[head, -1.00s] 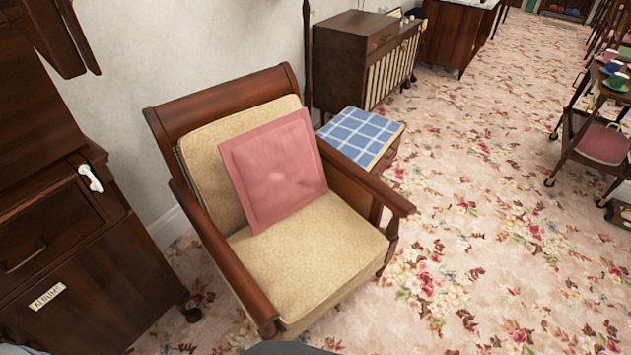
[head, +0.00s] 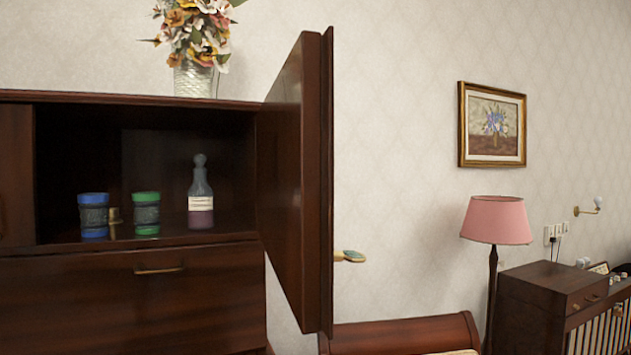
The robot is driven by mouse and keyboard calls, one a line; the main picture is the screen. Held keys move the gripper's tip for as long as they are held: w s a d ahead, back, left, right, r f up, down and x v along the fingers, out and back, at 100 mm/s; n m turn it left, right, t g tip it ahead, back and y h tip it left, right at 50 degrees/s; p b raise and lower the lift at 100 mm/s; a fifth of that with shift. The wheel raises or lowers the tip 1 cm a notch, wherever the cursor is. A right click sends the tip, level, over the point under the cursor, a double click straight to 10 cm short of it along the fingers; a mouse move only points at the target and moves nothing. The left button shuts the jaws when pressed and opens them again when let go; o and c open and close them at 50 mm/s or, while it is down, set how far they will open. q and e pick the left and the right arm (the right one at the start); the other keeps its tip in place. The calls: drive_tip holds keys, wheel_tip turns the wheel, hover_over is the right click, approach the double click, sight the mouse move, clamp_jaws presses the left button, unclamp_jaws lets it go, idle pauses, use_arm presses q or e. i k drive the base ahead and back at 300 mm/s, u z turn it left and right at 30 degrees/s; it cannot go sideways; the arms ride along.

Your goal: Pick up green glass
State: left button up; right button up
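A dark glass jar with a green lid (head: 146,208) stands upright inside the open dark wood cabinet (head: 140,97); it is the green glass thing that I see. To its left stands a similar jar with a blue lid (head: 94,210), with a small brass-coloured item (head: 114,216) between the two. To its right is a tall stoppered bottle (head: 201,195) with a white label and purple lower part. Nothing touches the green-lidded jar that I can see. Neither of my grippers shows in the head view.
The open cabinet door (head: 293,180) sticks out at the right of the compartment. A closed drawer (head: 130,305) lies below. A flower vase (head: 193,80) stands on top. An armchair back (head: 400,332), pink lamp (head: 497,220) and wooden chest (head: 540,290) are to the right.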

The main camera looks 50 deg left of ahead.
sight(147, 205)
drive_tip(key=z, duration=1.05)
drive_tip(key=i, duration=0.7)
drive_tip(key=u, duration=3.5)
